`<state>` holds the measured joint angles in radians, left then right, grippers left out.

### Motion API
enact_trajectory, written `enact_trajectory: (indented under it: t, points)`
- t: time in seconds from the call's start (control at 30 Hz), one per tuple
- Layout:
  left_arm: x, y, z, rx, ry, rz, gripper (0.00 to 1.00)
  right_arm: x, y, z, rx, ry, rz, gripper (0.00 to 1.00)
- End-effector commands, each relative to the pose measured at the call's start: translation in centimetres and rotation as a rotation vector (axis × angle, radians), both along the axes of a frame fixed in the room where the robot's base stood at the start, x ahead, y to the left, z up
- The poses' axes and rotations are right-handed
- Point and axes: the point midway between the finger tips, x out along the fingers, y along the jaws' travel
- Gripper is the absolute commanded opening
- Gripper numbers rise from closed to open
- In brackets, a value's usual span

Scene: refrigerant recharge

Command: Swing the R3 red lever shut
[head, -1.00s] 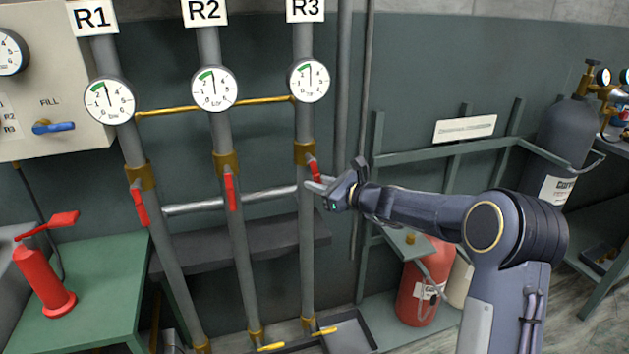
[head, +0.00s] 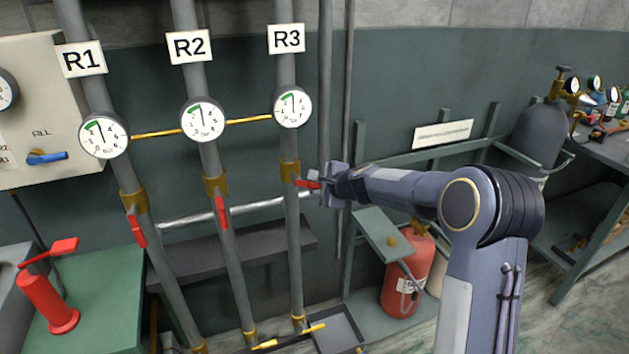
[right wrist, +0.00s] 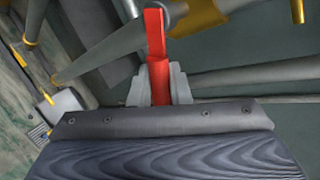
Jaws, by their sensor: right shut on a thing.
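The R3 red lever (head: 307,184) sticks out to the right from the brass valve (head: 290,172) on the R3 pipe, about crosswise to the pipe. My right gripper (head: 321,186) is shut on its outer end. In the right wrist view the red lever (right wrist: 156,55) runs up from between the jaws of my gripper (right wrist: 160,88) toward the brass valve body (right wrist: 200,15). The R3 label (head: 287,39) and gauge (head: 292,107) are above the valve. My left gripper is in neither view.
The R1 red lever (head: 137,230) and R2 red lever (head: 221,212) hang down along their pipes to the left. A thin vertical pipe (head: 323,90) stands just behind my right gripper. A red cylinder (head: 408,275) stands below my arm.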

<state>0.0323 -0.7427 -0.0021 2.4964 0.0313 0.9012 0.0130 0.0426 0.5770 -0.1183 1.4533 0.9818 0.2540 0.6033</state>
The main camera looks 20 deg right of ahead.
Motion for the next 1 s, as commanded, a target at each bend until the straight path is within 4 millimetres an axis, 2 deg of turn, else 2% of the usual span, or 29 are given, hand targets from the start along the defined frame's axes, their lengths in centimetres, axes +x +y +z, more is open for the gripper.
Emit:
enact_trajectory:
  t: [0.03, 0.4, 0.7, 1.0]
  points:
    - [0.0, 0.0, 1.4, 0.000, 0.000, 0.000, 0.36, 0.0, 0.0, 0.9, -0.042, 0.001, 0.000, 0.00]
    - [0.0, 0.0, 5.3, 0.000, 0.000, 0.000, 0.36, 0.0, -0.4, 2.1, -0.306, -0.009, 0.001, 0.00]
    - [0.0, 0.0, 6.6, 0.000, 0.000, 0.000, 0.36, 0.0, -0.5, 2.4, -0.403, -0.013, -0.001, 0.00]
    - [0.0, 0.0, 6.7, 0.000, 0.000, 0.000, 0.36, 0.0, -0.5, 2.3, -0.423, -0.014, -0.001, 0.00]
